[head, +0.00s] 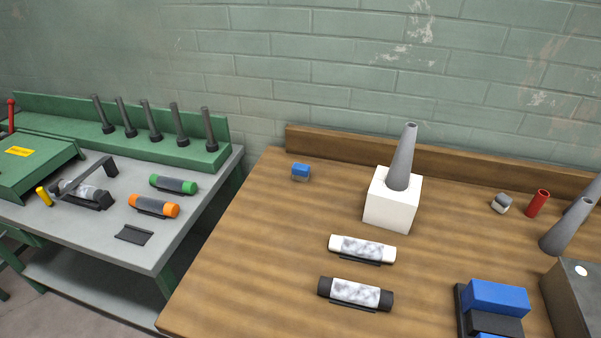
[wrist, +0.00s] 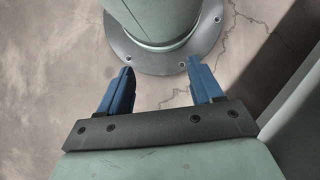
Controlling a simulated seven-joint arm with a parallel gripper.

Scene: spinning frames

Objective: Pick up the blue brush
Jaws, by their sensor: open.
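A small block with a blue top and a grey lower part (head: 300,172), which looks like the blue brush, sits on the wooden table (head: 250,235) near its back left corner. My gripper (wrist: 160,72) shows only in the wrist view, with its two blue fingers apart and nothing between them. It points at the bare concrete floor and a round bolted base plate. The brush is not in the wrist view, and my gripper is not in the head view.
A grey cone (head: 403,160) stands on a white block (head: 392,203). A white roll (head: 362,249) and a black-ended roll (head: 355,294) lie in front. Blue blocks (head: 497,296) and a red cylinder (head: 538,203) are at right. A grey-topped bench (head: 105,238) stands left. Wood around the brush is clear.

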